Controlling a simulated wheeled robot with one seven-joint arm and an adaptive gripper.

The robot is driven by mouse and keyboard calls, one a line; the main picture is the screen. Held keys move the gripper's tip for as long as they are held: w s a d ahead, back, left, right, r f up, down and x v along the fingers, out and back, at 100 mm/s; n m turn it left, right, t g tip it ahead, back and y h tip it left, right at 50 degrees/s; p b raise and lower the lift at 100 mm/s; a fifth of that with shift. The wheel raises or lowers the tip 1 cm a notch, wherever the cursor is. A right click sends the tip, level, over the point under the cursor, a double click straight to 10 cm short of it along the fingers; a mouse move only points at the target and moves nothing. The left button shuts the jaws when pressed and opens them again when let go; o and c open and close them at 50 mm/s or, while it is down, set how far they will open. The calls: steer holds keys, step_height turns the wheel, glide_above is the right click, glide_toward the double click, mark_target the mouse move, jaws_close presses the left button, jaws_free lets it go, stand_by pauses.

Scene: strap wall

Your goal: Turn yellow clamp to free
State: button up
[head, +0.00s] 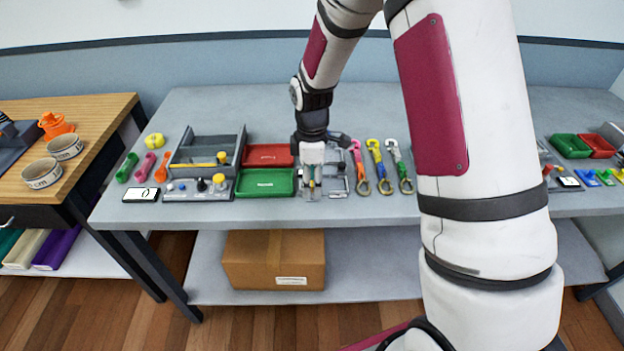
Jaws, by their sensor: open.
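My gripper (312,192) points down over a grey metal fixture (337,185) on the grey table, right of the green tray. Its jaws are open. A small yellow part (312,183) shows between the fingers and may be the yellow clamp. The gripper hides most of it, so I cannot tell which way it is turned or whether the fingers touch it.
A green tray (265,183) and a red tray (268,155) lie close left of my gripper. A grey drawer box (207,152) stands further left.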

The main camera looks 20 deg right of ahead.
steer(key=shift+f, duration=0.15)
jaws_close()
steer(key=shift+m, duration=0.3)
steer(key=m, duration=0.3)
steer(key=shift+m, duration=0.3)
steer(key=m, duration=0.4)
steer(key=shift+m, duration=0.3)
steer(key=m, duration=0.4)
steer(key=shift+m, duration=2.5)
